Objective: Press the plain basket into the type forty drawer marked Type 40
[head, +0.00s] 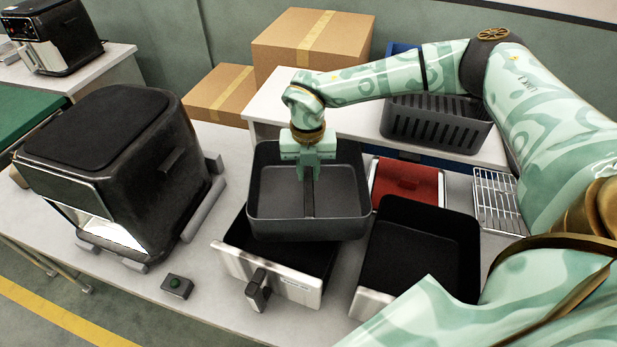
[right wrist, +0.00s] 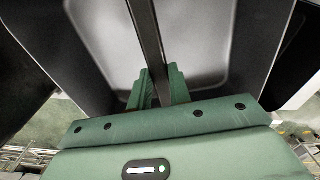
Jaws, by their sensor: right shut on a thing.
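The plain basket (head: 262,212) is a dark grey open tub with a bar across its middle. My right gripper (head: 306,172) is shut on that bar, and its fingers (right wrist: 158,88) pinch the bar (right wrist: 148,40) in the right wrist view. The basket is over a black drawer (head: 312,285) with a light front and a dark handle, slightly turned against it and covering much of its opening. The small marking on that front is too small to read. Whether basket and drawer touch is hard to tell. My left gripper is not in view.
A second black drawer (head: 375,301) stands open to the right. A slotted basket (head: 437,122) is on the back table.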

